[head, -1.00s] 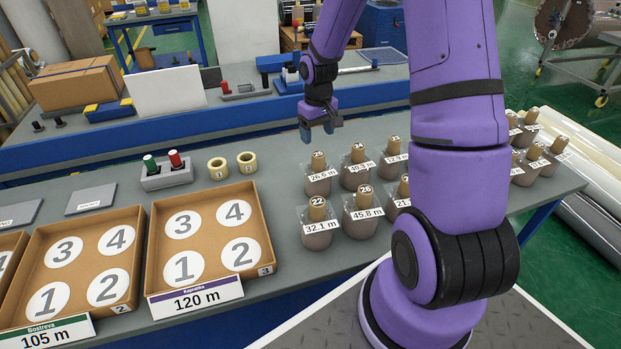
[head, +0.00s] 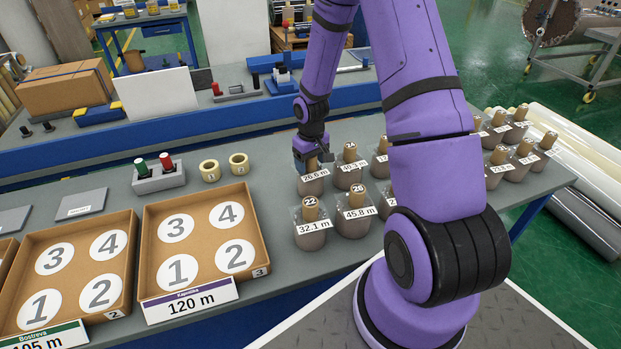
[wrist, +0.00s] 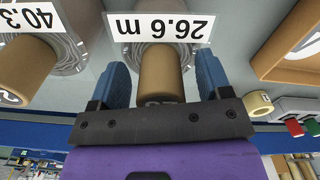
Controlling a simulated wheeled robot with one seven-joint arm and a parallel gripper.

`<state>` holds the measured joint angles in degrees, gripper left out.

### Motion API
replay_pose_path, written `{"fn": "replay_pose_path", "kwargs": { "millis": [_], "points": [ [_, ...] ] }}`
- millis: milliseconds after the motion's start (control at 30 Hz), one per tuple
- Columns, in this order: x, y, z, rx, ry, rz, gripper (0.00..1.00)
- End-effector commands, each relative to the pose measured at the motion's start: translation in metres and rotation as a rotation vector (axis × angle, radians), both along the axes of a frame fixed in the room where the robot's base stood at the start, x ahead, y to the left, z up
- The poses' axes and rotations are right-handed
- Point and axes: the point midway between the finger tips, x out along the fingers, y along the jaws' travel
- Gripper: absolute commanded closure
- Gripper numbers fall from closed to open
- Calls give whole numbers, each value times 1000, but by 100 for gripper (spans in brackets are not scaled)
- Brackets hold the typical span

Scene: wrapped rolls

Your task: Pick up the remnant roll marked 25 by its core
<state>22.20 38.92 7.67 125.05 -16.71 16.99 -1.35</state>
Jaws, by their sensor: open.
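The roll labelled 26.6 m (head: 313,185) stands upright at the back left of the group of wrapped rolls. My gripper (head: 307,162) is over its top and hides the number on its core in the head view. In the wrist view its brown core (wrist: 161,76) lies between the two blue fingers of my open gripper (wrist: 160,64), with a gap showing on each side. No number can be read on this core, so I cannot confirm the mark 25.
Close around stand the roll marked 22 (head: 311,237), the roll marked 26 (head: 355,222) and the 40.3 m roll (head: 348,177). Two tape rings (head: 238,164) and a button block (head: 158,178) are to the left, behind a numbered tray (head: 262,243).

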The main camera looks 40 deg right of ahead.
Motion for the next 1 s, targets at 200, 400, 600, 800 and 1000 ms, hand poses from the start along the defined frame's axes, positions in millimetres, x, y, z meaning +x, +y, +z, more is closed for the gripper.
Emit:
{"fn": "replay_pose_path", "kwargs": {
  "millis": [200,400,600,800,1000],
  "points": [
    [0,0,0,0,0,0,35],
    [0,0,0,0,0,1,81],
    [0,0,0,0,-1,1,100],
    [1,0,5,-1,-3,1,100],
    [1,0,31,-1,-5,0,100]
  ]
}}
